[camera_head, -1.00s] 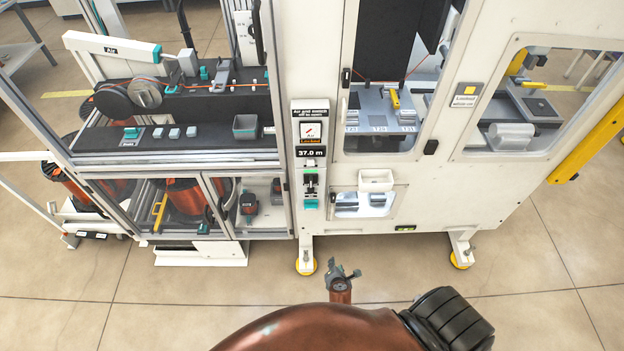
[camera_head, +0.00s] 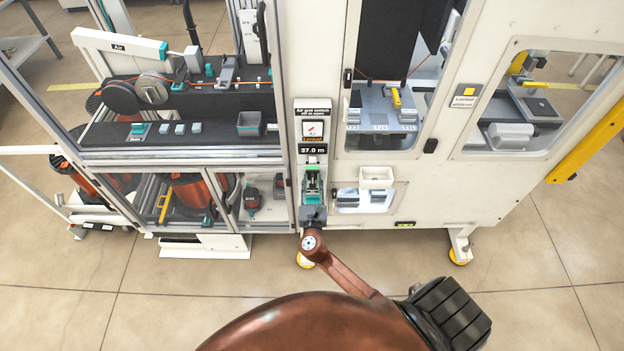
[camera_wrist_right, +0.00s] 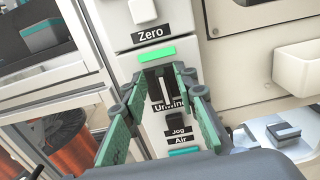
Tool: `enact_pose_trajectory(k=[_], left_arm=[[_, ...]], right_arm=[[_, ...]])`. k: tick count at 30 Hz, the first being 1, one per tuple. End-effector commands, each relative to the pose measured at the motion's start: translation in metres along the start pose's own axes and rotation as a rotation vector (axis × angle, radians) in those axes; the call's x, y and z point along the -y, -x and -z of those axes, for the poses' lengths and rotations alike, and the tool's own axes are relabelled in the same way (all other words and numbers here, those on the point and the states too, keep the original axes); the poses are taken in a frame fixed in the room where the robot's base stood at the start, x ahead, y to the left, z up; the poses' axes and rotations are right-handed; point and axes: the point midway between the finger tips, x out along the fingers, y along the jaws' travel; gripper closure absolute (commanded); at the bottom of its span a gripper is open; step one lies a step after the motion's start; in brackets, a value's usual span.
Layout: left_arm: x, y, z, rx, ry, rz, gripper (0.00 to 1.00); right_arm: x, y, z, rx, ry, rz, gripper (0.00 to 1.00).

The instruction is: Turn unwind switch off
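The unwind switch (camera_wrist_right: 165,92) is a dark plate with a pale lever on the white control column, above a partly covered label that seems to read "Unwind". My right gripper (camera_wrist_right: 161,80) has its two green-padded fingers apart, one on each side of the switch. I cannot tell whether either finger touches the lever. In the head view, the right gripper (camera_head: 312,182) is at the column below the "37.0 m" display and covers most of the switch. My left gripper is in no view.
A green strip (camera_wrist_right: 157,54) and a "Zero" label (camera_wrist_right: 154,33) are above the switch. "Jog" and "Air" labels (camera_wrist_right: 180,137) are below it. A white bin (camera_head: 376,178) sticks out of the panel to the right. A glass-doored cabinet with copper spools (camera_head: 188,192) is to the left.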

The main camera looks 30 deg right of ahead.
Motion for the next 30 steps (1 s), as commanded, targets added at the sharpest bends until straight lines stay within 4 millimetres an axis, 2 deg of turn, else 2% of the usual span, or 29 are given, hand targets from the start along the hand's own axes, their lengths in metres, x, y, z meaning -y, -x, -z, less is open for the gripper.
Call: enact_pose_trajectory(k=[4,13,25,30], left_arm=[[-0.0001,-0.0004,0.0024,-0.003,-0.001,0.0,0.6],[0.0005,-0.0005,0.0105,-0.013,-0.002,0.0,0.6],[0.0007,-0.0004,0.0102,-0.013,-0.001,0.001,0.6],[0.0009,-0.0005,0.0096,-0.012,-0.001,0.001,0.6]], right_arm=[[0.0003,-0.0119,0.0001,0.0,0.0,0.0,0.73],[0.0003,-0.0144,0.0004,-0.001,-0.001,0.0,0.73],[0.0,-0.0141,0.0005,-0.002,-0.002,0.0,1.0],[-0.0002,-0.014,0.0006,-0.002,-0.002,-0.001,1.0]])
